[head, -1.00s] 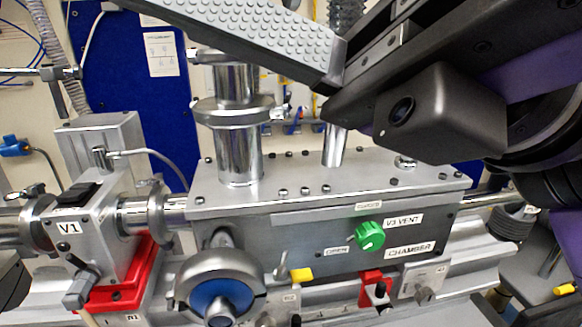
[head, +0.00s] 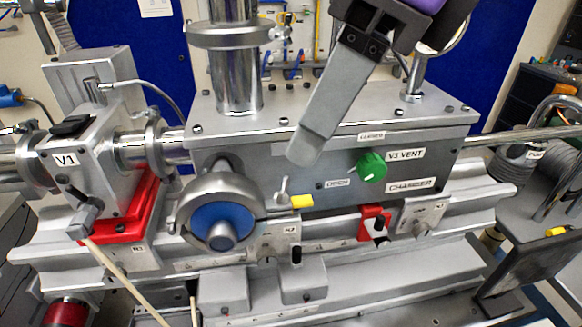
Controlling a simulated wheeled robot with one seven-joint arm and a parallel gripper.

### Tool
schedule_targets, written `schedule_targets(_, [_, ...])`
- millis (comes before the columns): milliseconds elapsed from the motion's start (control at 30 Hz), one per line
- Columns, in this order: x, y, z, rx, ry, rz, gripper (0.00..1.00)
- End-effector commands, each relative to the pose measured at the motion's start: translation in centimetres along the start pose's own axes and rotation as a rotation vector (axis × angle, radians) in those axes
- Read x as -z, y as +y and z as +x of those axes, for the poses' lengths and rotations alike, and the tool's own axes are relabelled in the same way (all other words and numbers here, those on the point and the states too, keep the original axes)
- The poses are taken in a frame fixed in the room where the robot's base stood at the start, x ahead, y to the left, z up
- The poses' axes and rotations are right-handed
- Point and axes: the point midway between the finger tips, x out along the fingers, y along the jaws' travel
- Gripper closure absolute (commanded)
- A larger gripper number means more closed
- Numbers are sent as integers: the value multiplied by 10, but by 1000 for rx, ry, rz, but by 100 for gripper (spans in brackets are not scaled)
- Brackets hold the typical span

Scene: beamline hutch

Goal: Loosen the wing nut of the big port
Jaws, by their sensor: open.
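A large round port with a blue centre (head: 222,222) sits on the front of the grey chamber, ringed by a metal clamp (head: 190,207). A small wing nut (head: 283,190) stands at the clamp's right side, above a yellow tag (head: 302,201). My gripper (head: 308,145) reaches down from the upper right. Its jaws are open, and one long grey finger shows clearly in front of the chamber's top edge. The fingertip is above and slightly right of the wing nut, apart from it in the picture. The other finger is hidden or hard to make out.
A green V3 vent knob (head: 371,167) is on the chamber front, right of the port. Another clamped port (head: 236,37) rises from the chamber top. The V1 valve (head: 85,165) stands left on a red base. A red clip (head: 375,224) is below the knob.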

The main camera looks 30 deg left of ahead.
Motion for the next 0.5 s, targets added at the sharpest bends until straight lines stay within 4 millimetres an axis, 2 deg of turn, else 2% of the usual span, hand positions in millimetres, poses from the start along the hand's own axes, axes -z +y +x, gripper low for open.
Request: schedule_targets(500, [0, 2, 67, -6, 0, -4, 44])
